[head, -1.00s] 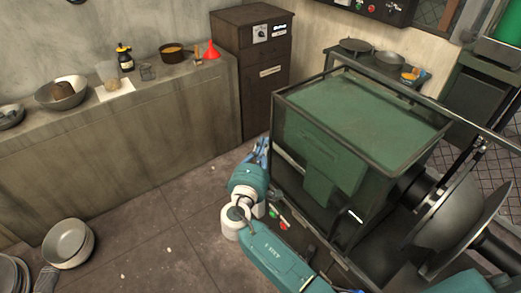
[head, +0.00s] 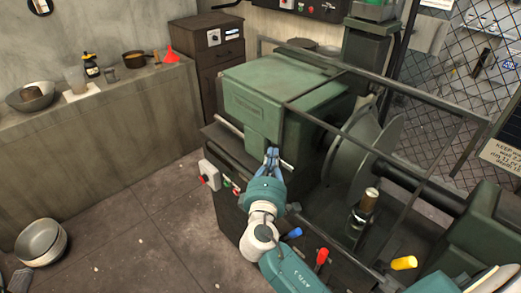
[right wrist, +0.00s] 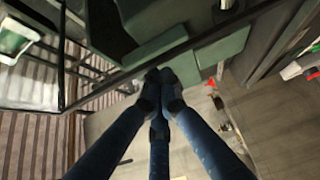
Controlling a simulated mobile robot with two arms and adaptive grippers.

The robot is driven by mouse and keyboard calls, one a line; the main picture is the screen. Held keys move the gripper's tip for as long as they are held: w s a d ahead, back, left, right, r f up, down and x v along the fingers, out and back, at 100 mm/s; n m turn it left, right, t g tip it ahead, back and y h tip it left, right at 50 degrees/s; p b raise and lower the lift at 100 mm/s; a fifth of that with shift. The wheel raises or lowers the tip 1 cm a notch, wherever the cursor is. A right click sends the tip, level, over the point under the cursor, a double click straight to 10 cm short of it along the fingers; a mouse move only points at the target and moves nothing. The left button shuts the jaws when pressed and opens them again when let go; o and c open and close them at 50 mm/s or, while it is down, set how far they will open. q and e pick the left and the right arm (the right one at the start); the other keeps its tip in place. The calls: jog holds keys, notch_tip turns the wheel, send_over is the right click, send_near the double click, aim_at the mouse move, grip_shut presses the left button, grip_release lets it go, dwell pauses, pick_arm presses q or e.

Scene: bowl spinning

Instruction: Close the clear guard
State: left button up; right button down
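The clear guard (head: 364,145) is a see-through box with a dark metal frame. In the head view its frame spans from the right part of the green headstock (head: 290,80) across the grey discs (head: 350,145). My right gripper (head: 272,153) is at the headstock's front, beside the silver bar and close to the guard's near left edge. In the right wrist view my blue fingers (right wrist: 162,76) come together at the tips, against or just below a dark bar (right wrist: 150,50). I cannot tell whether anything is between them. My left gripper is not in view.
A control box with a red button (head: 209,175) is left of my right arm. Red (head: 322,255), blue and yellow handles stand at the lathe's front. A counter (head: 100,135) with bowls and pans runs along the left wall. The floor between is mostly clear.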

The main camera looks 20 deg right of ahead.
aim_at(283, 157)
jog(key=s, duration=0.1)
jog(key=s+d, duration=0.1)
jog(key=s, duration=0.1)
jog(key=shift+f, duration=0.15)
jog(key=shift+s+d, duration=0.1)
jog(key=shift+s, duration=0.2)
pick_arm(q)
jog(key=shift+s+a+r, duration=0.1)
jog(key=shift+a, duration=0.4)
pick_arm(e)
jog(key=shift+w, duration=0.1)
